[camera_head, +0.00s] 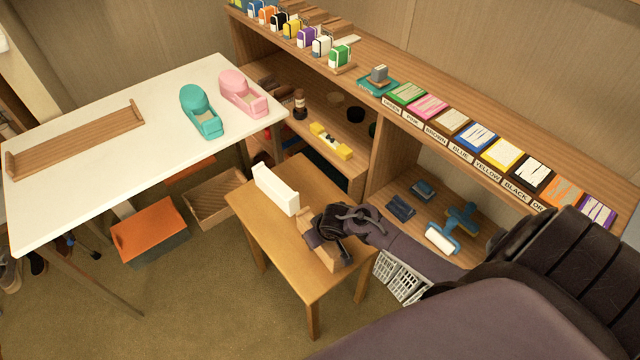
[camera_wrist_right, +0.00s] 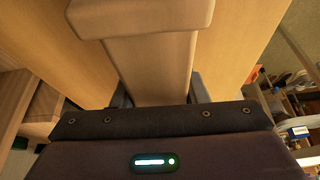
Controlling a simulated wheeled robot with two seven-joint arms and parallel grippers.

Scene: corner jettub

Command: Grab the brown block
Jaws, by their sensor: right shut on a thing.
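The brown block (camera_head: 328,257) is a light-brown wooden piece on the small wooden table (camera_head: 262,217). My right gripper (camera_head: 328,228) is over it and shut on it, hiding its middle. In the right wrist view the brown block (camera_wrist_right: 150,65) runs up from between the fingers and widens at its far end. I cannot tell whether it is lifted clear of the tabletop. My left gripper is not in view.
A white block (camera_head: 276,190) stands on the same table, just left of the gripped block. A white table (camera_head: 110,115) at left holds a wooden tray and two tape dispensers. Grey crates (camera_head: 400,280) are at the table's right.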

